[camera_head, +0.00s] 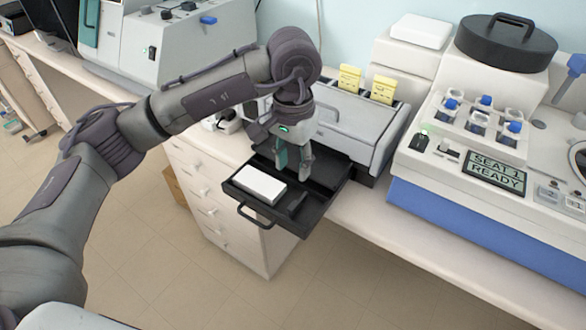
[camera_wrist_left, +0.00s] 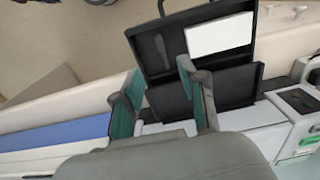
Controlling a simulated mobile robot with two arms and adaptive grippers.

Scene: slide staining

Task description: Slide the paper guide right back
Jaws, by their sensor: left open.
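A black pull-out tray (camera_head: 322,207) extends from the front of a grey machine (camera_head: 350,122) on the bench. A white block, perhaps a paper stack (camera_head: 260,186), lies on its left part. A small dark strip that looks like the paper guide (camera_head: 294,203) lies in the tray to the right of the white block. In the left wrist view, the dark strip (camera_wrist_left: 162,50) and white block (camera_wrist_left: 219,36) lie apart. My left gripper (camera_head: 293,168) is open and empty, pointing down over the rear of the tray. My right gripper is out of view.
Yellow holders (camera_head: 349,78) stand on the grey machine. Drawers (camera_head: 210,190) lie below the bench. The floor in front is clear.

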